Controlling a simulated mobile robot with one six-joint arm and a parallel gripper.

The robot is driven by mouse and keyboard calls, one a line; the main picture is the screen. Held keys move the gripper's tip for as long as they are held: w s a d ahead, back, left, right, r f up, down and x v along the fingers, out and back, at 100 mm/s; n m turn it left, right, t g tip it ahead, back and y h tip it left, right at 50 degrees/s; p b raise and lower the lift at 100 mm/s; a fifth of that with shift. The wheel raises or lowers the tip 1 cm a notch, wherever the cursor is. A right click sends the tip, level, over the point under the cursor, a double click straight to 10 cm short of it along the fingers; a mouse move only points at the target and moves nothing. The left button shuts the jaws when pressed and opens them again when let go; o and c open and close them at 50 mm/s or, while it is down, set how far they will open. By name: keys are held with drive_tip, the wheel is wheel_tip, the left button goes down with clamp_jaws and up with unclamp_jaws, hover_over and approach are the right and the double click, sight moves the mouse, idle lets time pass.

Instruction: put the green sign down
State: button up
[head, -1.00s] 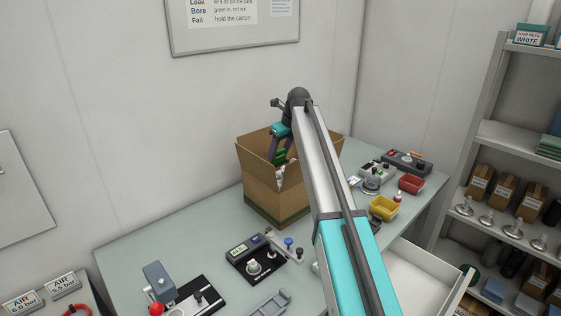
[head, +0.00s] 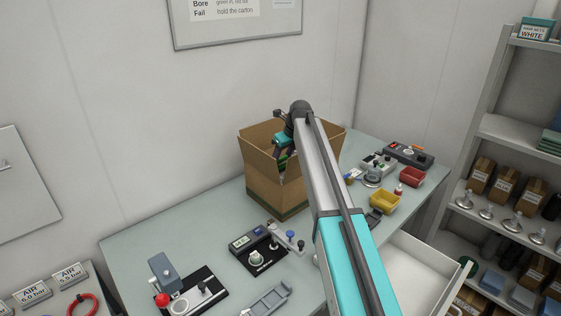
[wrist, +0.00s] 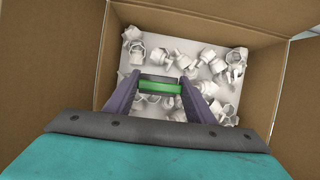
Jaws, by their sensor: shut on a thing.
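The green sign (wrist: 159,87) is a small green block with a dark edge, held between the two purple-grey fingers of my gripper (wrist: 162,88) in the wrist view. My gripper is shut on it and points down inside the open cardboard carton (head: 276,186). In the head view my gripper (head: 284,160) is over and partly inside the carton, and a bit of green shows at its fingertips. White caps (wrist: 185,55) lie below the sign on the carton floor. I cannot tell how far the sign is above them.
The carton stands at the back of the table (head: 190,238), its flaps raised around my gripper. A yellow bin (head: 384,202) and a red bin (head: 411,177) are to the right. Test fixtures (head: 258,250) stand in front. An open drawer (head: 420,278) juts out at front right.

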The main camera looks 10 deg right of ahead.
drive_tip(key=shift+f, duration=0.7)
drive_tip(key=shift+f, duration=0.1)
drive_tip(key=o, duration=1)
drive_tip(key=shift+o, duration=0.2)
drive_tip(key=b+v, duration=0.3)
drive_tip(key=v, duration=0.9)
